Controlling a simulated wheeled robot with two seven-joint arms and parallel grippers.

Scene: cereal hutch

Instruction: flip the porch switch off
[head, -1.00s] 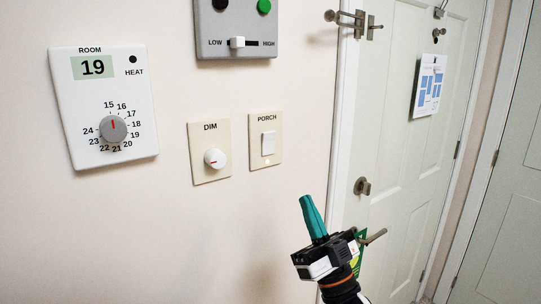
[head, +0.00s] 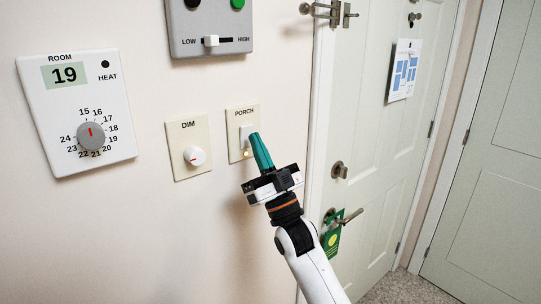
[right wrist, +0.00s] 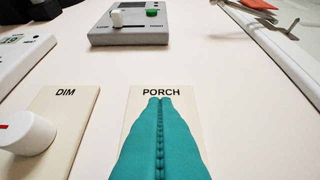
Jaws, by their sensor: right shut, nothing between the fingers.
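The PORCH switch plate (head: 234,149) is cream, with a white rocker (head: 245,131) and a small light (head: 246,154) below it that glows warm orange. My right gripper (head: 255,138) has teal fingers that are shut and empty. Its tips overlap the right side of the rocker in the head view; I cannot tell whether they touch it. In the right wrist view, the closed fingers (right wrist: 161,100) point up the PORCH plate (right wrist: 139,108) just under its label and hide the rocker and light. My left gripper is not in view.
The DIM plate with its white knob (head: 194,156) is just left of the switch. A grey LOW-HIGH slider panel (head: 250,30) is above. A thermostat (head: 113,110) is further left. A door (head: 375,145) with a handle and green tag (head: 331,240) is right.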

